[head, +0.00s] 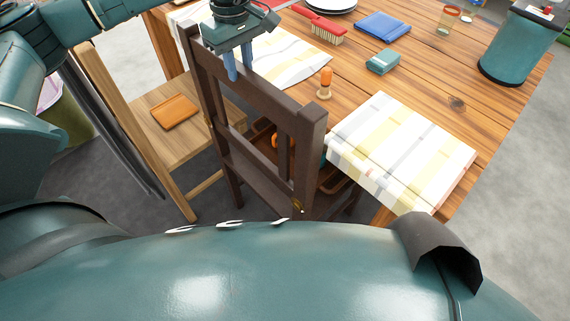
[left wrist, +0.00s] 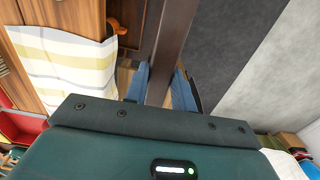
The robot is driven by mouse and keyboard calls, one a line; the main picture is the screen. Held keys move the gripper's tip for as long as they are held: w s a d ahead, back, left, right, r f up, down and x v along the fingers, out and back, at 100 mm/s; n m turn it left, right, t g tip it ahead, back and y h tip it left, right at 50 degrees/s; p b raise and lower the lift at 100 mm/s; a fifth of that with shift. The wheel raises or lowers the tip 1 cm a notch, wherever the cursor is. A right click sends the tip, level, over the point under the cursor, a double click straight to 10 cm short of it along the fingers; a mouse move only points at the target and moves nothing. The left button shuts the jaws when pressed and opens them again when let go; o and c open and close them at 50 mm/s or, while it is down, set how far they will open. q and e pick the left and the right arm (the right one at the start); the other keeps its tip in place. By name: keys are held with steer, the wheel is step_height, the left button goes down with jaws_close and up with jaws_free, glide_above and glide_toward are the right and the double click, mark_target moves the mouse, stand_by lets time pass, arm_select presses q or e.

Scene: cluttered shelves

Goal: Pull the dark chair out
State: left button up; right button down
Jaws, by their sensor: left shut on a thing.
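The dark chair (head: 253,97) stands upright at the near side of the wooden table, its slatted back towards me. My left gripper (head: 232,72) is at the top rail of the chair's back, near its left post, pointing down. In the left wrist view its two blue fingers (left wrist: 160,88) lie on either side of the dark rail (left wrist: 172,45), shut on it. The chair's seat is mostly hidden behind the back; a tray-like brown thing and something orange show through the slats. My right gripper is not in view.
A light wooden chair (head: 118,118) stands close on the left, with an orange-brown board (head: 174,111) on its seat. The wooden table (head: 440,92) holds cloths, a red brush (head: 318,25), a blue tray (head: 383,27) and a teal bin (head: 519,47). Grey floor is clear at right.

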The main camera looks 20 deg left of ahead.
arm_select(q)
steer(key=s+a+b, duration=0.1)
steer(key=s+a, duration=0.4)
steer(key=s, duration=0.7)
steer(key=shift+b, duration=0.35)
steer(key=o, duration=0.5)
steer(key=shift+s+a+f, duration=0.1)
steer(key=shift+s, duration=0.1)
steer(key=o, duration=0.6)
steer(key=shift+w, duration=0.1)
steer(key=shift+r+p, duration=2.4)
steer(key=shift+r, duration=1.2)
